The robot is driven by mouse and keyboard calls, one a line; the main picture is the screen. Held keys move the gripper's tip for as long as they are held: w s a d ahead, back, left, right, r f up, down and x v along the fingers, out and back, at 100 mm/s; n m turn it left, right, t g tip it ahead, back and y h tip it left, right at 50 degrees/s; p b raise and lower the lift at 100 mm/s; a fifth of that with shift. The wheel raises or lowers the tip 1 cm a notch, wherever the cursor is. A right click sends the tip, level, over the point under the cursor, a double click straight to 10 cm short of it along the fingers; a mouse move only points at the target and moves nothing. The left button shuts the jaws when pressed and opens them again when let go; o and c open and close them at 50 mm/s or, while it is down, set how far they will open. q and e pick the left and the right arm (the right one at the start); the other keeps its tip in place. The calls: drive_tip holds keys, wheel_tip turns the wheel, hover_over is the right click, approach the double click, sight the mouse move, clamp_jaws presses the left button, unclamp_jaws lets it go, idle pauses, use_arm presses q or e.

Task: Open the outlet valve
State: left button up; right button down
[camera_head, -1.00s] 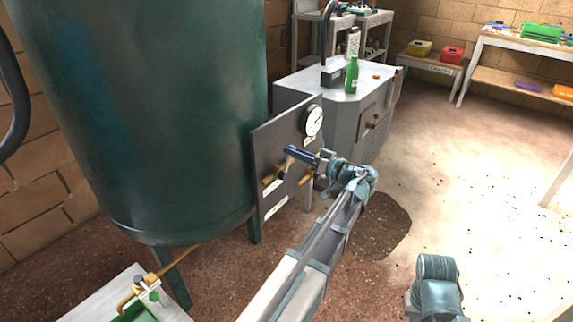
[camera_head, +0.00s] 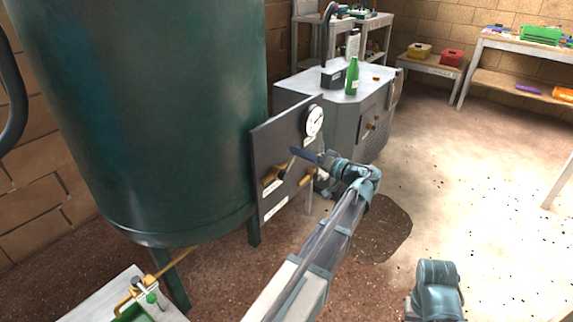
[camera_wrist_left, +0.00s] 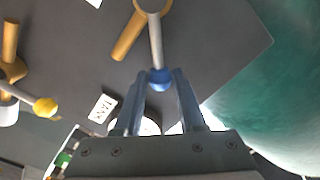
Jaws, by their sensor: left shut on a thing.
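A dark panel (camera_head: 283,135) stands beside the green tank and carries brass valve fittings (camera_head: 270,178). My left gripper (camera_head: 298,153) is in front of the panel, its fingers pointing left. In the left wrist view, its fingers (camera_wrist_left: 160,80) are on both sides of a blue knob (camera_wrist_left: 160,80) at the end of a grey lever (camera_wrist_left: 155,40). The lever belongs to a brass valve (camera_wrist_left: 128,35) on the panel. A second lever with a yellow knob (camera_wrist_left: 45,107) is to the left, clear of the fingers. I cannot read which valve is the outlet. My right gripper is out of view.
The big green tank (camera_head: 140,110) stands close left of the panel. A round gauge (camera_head: 314,120) is high on the panel. Behind is a grey cabinet (camera_head: 345,105) with a green bottle (camera_head: 352,76) on top. The floor to the right is open.

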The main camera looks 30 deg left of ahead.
use_arm(q)
drive_tip(key=shift+w+f+m+b, duration=0.3)
drive_tip(key=shift+f+m+b, duration=0.2)
drive_tip(key=shift+m, duration=0.25)
drive_tip(key=shift+w+f+m+b, duration=0.3)
drive_tip(key=shift+f+m+b, duration=0.15)
drive_tip(key=shift+m, duration=0.3)
drive_tip(key=shift+w+d+f+m+b, duration=0.1)
drive_tip(key=shift+w+f+m+b, duration=0.1)
drive_tip(key=shift+f+m+b, duration=0.5)
drive_tip(key=shift+w+f+m+b, duration=0.2)
drive_tip(key=shift+f+m+b, duration=0.15)
drive_tip(key=shift+m, duration=0.55)
